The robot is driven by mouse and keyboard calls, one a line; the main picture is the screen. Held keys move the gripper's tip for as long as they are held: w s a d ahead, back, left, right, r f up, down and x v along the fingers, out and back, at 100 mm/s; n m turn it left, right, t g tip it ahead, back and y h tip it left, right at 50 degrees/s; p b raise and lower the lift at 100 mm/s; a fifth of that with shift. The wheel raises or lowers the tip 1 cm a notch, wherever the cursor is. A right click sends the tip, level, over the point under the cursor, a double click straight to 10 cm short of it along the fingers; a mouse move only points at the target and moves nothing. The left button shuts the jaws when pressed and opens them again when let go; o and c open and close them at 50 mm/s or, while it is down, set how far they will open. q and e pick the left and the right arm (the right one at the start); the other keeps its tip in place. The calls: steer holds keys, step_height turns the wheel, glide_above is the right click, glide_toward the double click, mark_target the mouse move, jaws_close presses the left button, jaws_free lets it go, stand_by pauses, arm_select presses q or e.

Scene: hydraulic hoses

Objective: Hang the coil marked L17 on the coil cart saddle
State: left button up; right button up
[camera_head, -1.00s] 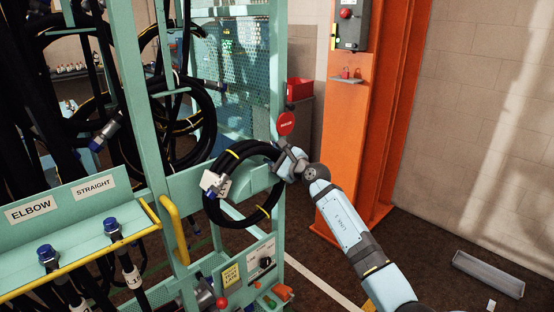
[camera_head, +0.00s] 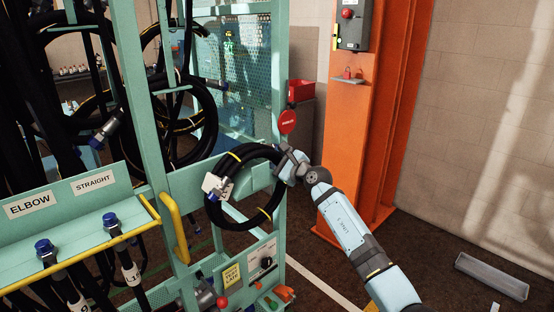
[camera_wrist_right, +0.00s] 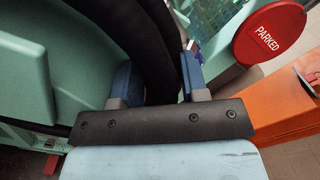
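A black hose coil (camera_head: 212,211) with yellow bands carries a white tag (camera_head: 217,186); its writing is too small to read. My right gripper (camera_head: 283,168) is shut on the coil's right side and holds it upright in front of the teal rack. In the right wrist view, the black hose (camera_wrist_right: 158,62) runs between the two blue fingers of the gripper (camera_wrist_right: 157,80). Other black coils (camera_head: 205,118) hang on the rack behind, at the upper left. I cannot tell which part is the saddle. My left gripper is not in view.
A teal rack post (camera_head: 140,90) and a yellow handle (camera_head: 174,228) stand left of the coil. A red PARKED disc (camera_head: 287,122) is just above my right gripper. An orange column (camera_head: 350,140) stands to the right. A grey tray (camera_head: 491,276) lies on the floor.

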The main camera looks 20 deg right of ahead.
steer(key=shift+o, duration=1.1)
steer(key=shift+a+f, duration=0.2)
steer(key=shift+f, duration=0.6)
steer(key=shift+s+d+f+g, duration=0.1)
steer(key=shift+s+f+g, duration=0.2)
steer(key=shift+s, duration=0.2)
steer(key=shift+o, duration=0.6)
steer(key=v, duration=0.6)
steer(key=shift+s+d+b, duration=0.2)
steer(key=shift+s+b, duration=0.1)
steer(key=shift+b, duration=0.15)
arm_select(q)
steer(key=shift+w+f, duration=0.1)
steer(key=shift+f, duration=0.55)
arm_select(e)
steer(key=s+d+r, duration=0.2)
steer(key=s, duration=0.4)
steer(key=shift+d, duration=0.25)
steer(key=shift+w, duration=0.15)
